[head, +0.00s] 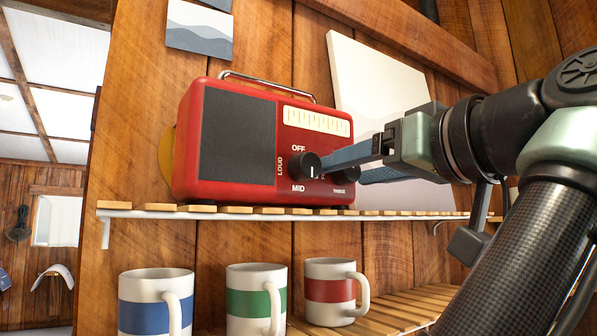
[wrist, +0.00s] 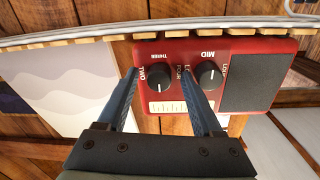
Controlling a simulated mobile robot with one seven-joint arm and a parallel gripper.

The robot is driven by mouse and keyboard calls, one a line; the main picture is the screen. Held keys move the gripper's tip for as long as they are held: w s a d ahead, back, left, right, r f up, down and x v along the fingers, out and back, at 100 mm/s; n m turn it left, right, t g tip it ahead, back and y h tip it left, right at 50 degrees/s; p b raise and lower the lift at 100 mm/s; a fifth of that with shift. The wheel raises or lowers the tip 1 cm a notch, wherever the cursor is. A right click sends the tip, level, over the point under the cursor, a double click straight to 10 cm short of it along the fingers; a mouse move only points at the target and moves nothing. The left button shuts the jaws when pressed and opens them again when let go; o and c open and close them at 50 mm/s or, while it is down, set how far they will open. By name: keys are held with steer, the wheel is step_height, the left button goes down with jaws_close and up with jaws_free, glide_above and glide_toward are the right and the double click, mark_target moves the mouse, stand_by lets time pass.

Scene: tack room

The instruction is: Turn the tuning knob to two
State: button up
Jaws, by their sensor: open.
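A red radio (head: 240,96) stands on a slatted shelf. Its tuning knob (wrist: 160,78) is a black disc with a white mark, seen in the wrist view, where the radio appears upside down. TWO is printed to the knob's left there and THREE above it. The mark seems to point toward the bottom of that view, away from THREE. My gripper (wrist: 158,73) is open, its blue fingers either side of the knob; contact cannot be told. In the head view my gripper (head: 342,171) hides most of the tuning knob.
A second black knob (head: 306,171) marked OFF, LOUD and MID sits close beside my near finger. The shelf (head: 150,214) runs just under the radio. Several striped mugs stand below, including a green-banded one (head: 240,302). A pale picture panel (head: 375,75) is behind.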

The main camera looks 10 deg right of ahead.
steer(key=shift+s+d+r, duration=0.1)
steer(key=shift+s, duration=0.1)
steer(key=shift+c, duration=0.6)
jaws_close()
